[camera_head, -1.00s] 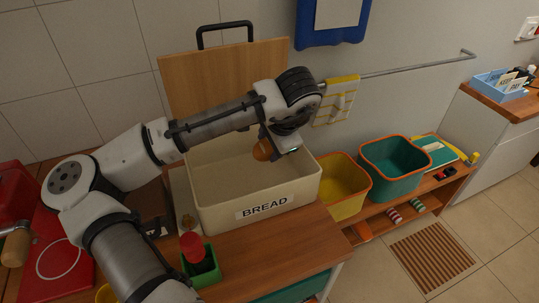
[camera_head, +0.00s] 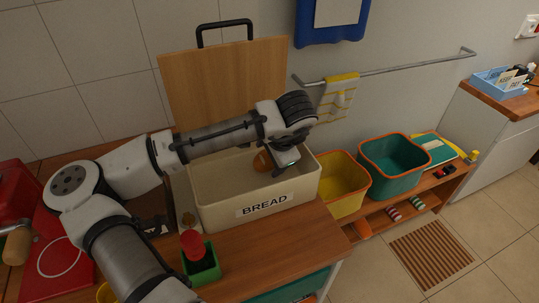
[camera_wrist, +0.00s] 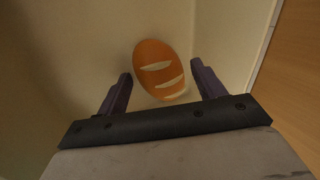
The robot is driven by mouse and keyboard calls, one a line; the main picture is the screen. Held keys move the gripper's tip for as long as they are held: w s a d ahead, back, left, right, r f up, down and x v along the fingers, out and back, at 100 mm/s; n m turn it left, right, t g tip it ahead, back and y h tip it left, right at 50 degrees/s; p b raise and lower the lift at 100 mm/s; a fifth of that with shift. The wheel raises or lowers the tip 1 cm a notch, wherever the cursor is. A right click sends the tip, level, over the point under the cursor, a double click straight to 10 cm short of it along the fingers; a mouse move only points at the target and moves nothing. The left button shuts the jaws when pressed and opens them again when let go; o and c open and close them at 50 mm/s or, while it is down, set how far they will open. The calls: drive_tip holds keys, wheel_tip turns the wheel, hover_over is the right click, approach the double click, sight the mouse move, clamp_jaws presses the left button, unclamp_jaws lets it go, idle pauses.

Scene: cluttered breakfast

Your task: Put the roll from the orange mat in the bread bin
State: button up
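The bread bin (camera_head: 225,216) is a cream open box marked BREAD on the wooden counter. The orange-brown roll (camera_head: 263,161) is inside it, below the rim level, near my gripper (camera_head: 284,168). In the wrist view the roll (camera_wrist: 153,60) shows pale slashes and lies between and beyond my two dark fingertips (camera_wrist: 160,78). The fingers are spread, with a small gap on each side of the roll, so my gripper looks open. I cannot tell whether the roll rests on the bin's floor. The orange mat is not clearly in view.
The bin's wooden lid (camera_head: 225,85) stands upright behind it. A green pot (camera_head: 203,266) with a red-topped item stands in front. Yellow (camera_head: 343,190) and teal (camera_head: 390,165) bins stand to the right. A towel rail (camera_head: 410,66) runs along the wall.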

drive_tip(key=shift+r, duration=0.25)
drive_tip(key=v, duration=1.1)
drive_tip(key=shift+s+r+b, duration=0.2)
drive_tip(key=shift+r+b, duration=0.15)
drive_tip(key=shift+b, duration=0.1)
drive_tip(key=shift+s+d, duration=0.1)
drive_tip(key=shift+d, duration=0.1)
